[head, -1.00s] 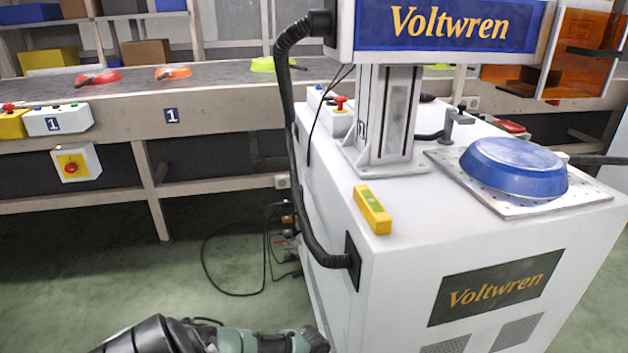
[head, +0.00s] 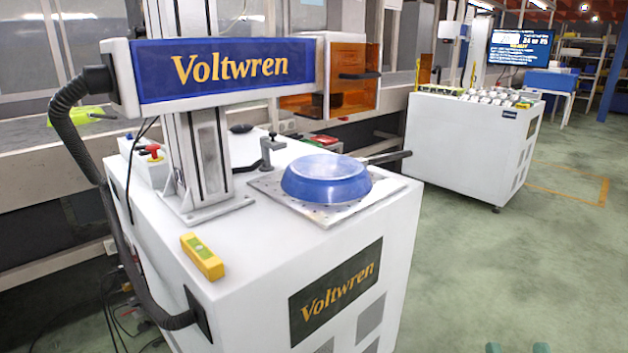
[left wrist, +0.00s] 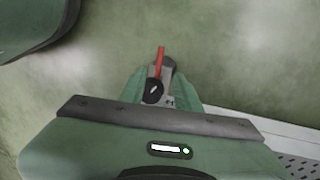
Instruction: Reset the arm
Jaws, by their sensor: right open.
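My right gripper (head: 517,349) shows only as two green fingertips at the bottom edge of the head view. They are apart, with floor between them, over clear floor to the right of the white machine. My left gripper (left wrist: 160,92) shows in the left wrist view as two green fingers on either side of a small grey part with a red bar and a black knob (left wrist: 153,91). I cannot tell whether the fingers touch this part. The left gripper is outside the head view.
The white Voltwren machine (head: 240,310) stands ahead. A blue pan (head: 326,178) lies upside down on its perforated plate (head: 385,194), and a yellow level (head: 202,257) lies near its front edge. A conveyor (head: 50,150) runs behind. Another white cabinet (head: 465,140) stands farther right. The right floor is clear.

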